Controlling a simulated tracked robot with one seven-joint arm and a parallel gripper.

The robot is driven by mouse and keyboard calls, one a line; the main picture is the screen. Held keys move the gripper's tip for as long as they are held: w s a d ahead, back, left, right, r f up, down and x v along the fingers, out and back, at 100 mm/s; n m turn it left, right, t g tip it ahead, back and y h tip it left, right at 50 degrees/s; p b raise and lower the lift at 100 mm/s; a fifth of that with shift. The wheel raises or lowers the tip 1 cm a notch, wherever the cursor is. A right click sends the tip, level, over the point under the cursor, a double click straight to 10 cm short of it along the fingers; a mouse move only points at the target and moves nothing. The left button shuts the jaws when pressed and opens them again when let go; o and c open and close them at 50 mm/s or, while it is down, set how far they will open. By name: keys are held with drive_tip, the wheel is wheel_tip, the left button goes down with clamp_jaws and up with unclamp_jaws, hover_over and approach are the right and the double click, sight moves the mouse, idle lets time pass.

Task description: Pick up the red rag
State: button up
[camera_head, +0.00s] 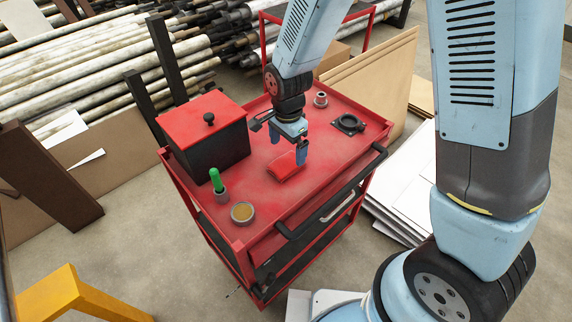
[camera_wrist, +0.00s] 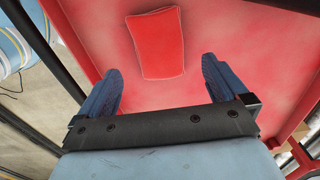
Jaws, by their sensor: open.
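The red rag (camera_head: 283,168) lies folded on the red top of the tool cart (camera_head: 262,200), near its middle. In the wrist view the rag (camera_wrist: 157,43) is a red rectangle ahead of the fingertips, roughly centred between them. My gripper (camera_head: 289,156) is above the cart top, pointing down beside the rag, and partly overlaps it in the head view. In the wrist view my gripper (camera_wrist: 161,75) has its two blue fingers spread wide with nothing between them.
On the cart stand a black box with a red lid (camera_head: 202,120), a green-topped item in a small cup (camera_head: 217,183), a round tin (camera_head: 242,212), a black square part (camera_head: 348,124) and a small metal cup (camera_head: 321,99). The cart has a raised rim and a black handle (camera_head: 330,203).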

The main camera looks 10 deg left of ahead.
sight(288, 161)
drive_tip(key=shift+w+d+f, duration=0.1)
drive_tip(key=shift+f, duration=2.5)
drive_tip(key=c, duration=1.1)
